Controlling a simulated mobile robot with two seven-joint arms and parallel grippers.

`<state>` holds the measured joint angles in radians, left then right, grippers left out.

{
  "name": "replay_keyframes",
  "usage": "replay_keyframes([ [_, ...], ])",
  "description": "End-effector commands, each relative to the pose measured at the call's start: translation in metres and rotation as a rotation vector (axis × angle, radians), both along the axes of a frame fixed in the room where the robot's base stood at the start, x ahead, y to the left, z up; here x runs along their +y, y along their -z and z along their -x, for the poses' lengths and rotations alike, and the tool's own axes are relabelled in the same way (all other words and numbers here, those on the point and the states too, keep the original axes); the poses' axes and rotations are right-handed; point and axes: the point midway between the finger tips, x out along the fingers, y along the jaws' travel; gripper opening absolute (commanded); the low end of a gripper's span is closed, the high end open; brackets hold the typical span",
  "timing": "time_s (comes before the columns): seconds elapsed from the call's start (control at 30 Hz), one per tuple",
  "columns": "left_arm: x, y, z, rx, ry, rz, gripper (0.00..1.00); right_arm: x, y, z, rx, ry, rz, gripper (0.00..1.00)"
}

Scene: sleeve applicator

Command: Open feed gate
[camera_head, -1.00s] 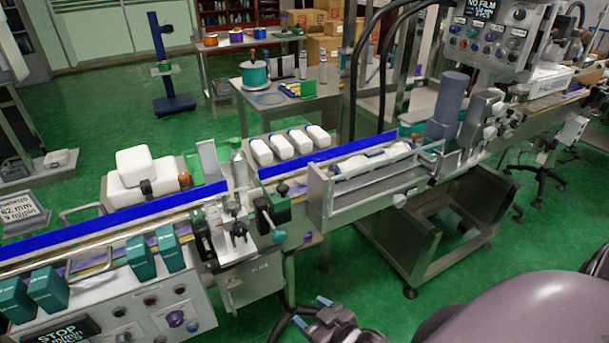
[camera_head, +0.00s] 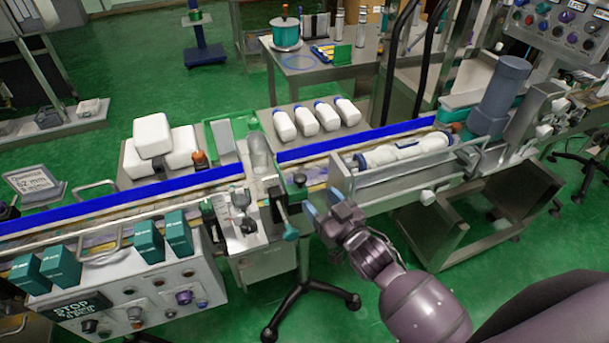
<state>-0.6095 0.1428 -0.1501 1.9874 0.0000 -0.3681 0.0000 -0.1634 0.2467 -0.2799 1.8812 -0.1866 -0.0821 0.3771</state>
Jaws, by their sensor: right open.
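The feed-gate area (camera_head: 262,190) is a grey metal mechanism across the conveyor at mid-frame. An upright grey plate (camera_head: 222,142) and a grey cylinder (camera_head: 259,155) stand at its back. A dark lever with a teal knob (camera_head: 290,233) sticks out at the front. I cannot tell which part is the gate itself. My right gripper (camera_head: 321,202) is open and empty, just right of the lever and in front of the conveyor edge, apparently apart from the knob. My left gripper is out of view.
A metal trough (camera_head: 390,182) holding white bottles lies right of my right gripper. Teal boxes (camera_head: 147,240) stand on the conveyor's near side at left, above a control panel (camera_head: 140,305). A black tripod stand (camera_head: 310,290) is below.

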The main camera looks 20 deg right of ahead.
Motion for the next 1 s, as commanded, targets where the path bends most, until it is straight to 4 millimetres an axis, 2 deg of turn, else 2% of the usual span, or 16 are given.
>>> replay_keyframes([
  [0.3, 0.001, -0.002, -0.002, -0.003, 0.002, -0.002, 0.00, 0.014, 0.000, -0.053, 0.000, 0.000, 0.000, 0.61],
  [0.5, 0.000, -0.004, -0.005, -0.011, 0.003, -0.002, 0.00, 0.020, 0.000, -0.076, 0.001, 0.001, 0.000, 0.61],
  [0.7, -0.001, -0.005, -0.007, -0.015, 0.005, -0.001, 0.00, 0.022, 0.000, -0.085, 0.002, 0.001, 0.001, 0.61],
  [0.97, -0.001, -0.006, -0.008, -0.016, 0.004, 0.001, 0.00, 0.022, 0.000, -0.085, 0.001, 0.001, 0.000, 0.61],
  [1.0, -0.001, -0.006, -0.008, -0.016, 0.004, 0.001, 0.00, 0.022, 0.000, -0.085, 0.001, 0.001, 0.000, 0.55],
])
